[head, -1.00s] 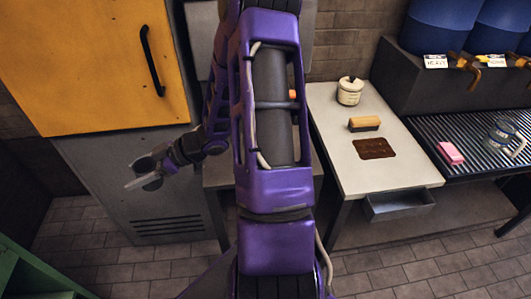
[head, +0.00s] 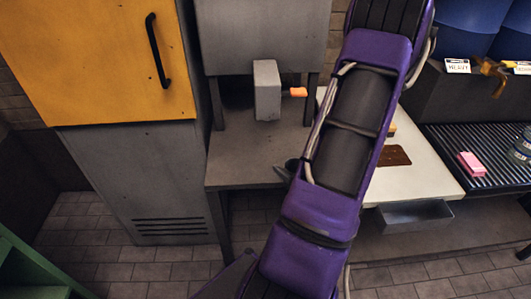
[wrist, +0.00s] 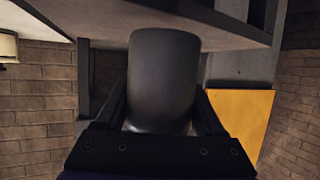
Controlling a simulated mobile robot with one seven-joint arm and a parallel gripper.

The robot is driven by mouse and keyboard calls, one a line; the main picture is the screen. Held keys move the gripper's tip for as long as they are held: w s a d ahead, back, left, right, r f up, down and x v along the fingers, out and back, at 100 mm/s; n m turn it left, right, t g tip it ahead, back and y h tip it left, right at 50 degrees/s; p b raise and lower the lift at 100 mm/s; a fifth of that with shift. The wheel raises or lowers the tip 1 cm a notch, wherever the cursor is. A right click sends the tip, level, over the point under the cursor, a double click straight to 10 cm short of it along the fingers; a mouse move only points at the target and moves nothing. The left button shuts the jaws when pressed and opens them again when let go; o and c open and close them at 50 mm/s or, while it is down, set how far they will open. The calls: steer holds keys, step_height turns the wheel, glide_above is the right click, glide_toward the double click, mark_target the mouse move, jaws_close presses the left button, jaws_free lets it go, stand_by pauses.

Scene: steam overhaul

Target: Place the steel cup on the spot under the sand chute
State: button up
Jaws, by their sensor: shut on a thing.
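The steel cup (wrist: 163,80) shows in the wrist view as a dark grey cylinder between the fingers. My gripper (wrist: 163,105) is shut on it. In the head view my purple arm hides the cup and nearly all of the gripper; only a dark tip shows at the arm's left edge. The sand chute, a grey box (head: 267,90) with an orange handle (head: 298,92), hangs over a grey bench (head: 235,165). The bench top under the chute looks bare in its visible part. I cannot make out a marked spot there.
A yellow cabinet door (head: 95,60) stands left of the bench. On the right, a pale table (head: 430,180) carries a brown patch (head: 393,155), partly behind my arm. A pink block (head: 472,164) lies on a ribbed rack (head: 500,180). Blue drums (head: 465,25) stand behind.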

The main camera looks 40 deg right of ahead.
steer(key=w+d, duration=0.1)
steer(key=w, duration=0.4)
steer(key=w+d, duration=0.2)
steer(key=w, duration=0.3)
steer(key=w+d, duration=0.2)
steer(key=w, duration=0.4)
steer(key=shift+f+b, duration=0.4)
steer(key=shift+f, duration=1.35)
steer(key=shift+f, duration=0.2)
steer(key=o, duration=1.4)
steer(key=shift+r, duration=0.2)
steer(key=shift+s+a+r, duration=0.1)
steer(key=shift+s+r, duration=0.05)
steer(key=shift+s, duration=0.15)
steer(key=p+v, duration=0.1)
steer(key=v, duration=1)
steer(key=shift+s+r, duration=0.1)
steer(key=shift+s, duration=0.15)
